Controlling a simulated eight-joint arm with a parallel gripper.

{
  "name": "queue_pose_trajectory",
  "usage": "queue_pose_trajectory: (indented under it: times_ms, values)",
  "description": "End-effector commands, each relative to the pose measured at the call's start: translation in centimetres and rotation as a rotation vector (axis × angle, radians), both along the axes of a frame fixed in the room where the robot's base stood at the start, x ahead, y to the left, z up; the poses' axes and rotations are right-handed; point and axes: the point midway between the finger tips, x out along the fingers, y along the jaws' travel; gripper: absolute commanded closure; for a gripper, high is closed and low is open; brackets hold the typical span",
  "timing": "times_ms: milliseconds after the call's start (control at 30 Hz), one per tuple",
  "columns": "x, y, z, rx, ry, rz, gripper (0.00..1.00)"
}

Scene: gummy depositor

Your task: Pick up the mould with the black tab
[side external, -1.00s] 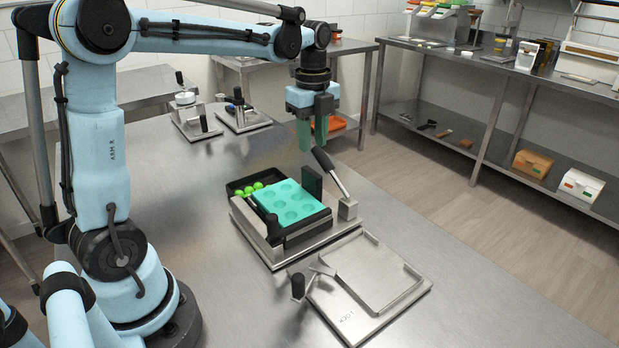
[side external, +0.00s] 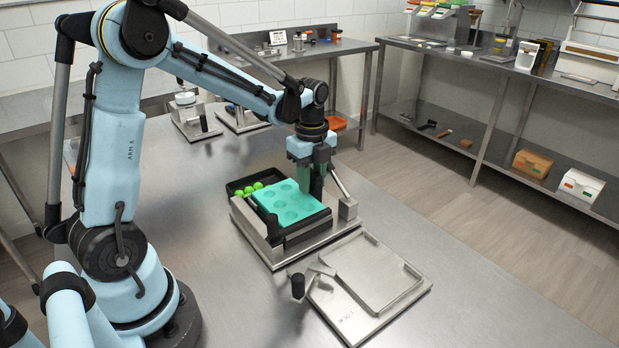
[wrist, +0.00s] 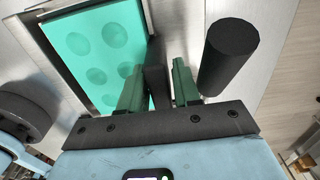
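The teal mould (side external: 288,205), with several round cavities, sits in the black and steel holder of the station on the table. It also shows in the wrist view (wrist: 104,50), at upper left. Its upright black tab (wrist: 157,88) stands at the edge nearest my gripper (wrist: 158,76). My gripper's green fingers are lowered, one on each side of the tab, and look open, with no clear contact. In the side view my gripper (side external: 314,172) is at the mould's far right end and hides most of the tab.
A lever with a black grip (wrist: 229,55) stands close beside my right finger. A black bin (side external: 239,186) with green balls adjoins the mould. A steel plate marked LOCK (side external: 375,275) with a black-knobbed handle lies in front. The right side of the table is clear.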

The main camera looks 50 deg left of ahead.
Motion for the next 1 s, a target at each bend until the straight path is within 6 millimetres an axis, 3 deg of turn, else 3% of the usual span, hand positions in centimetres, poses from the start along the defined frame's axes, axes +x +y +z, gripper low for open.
queue_pose_trajectory:
  times_ms: [267,467,1000]
  values:
    - [0.0,0.0,-0.17,0.0,0.0,0.0,0.7]
    - [0.0,0.0,-0.16,0.0,0.0,0.0,1.0]
    - [0.01,0.01,0.33,0.0,0.0,0.0,1.0]
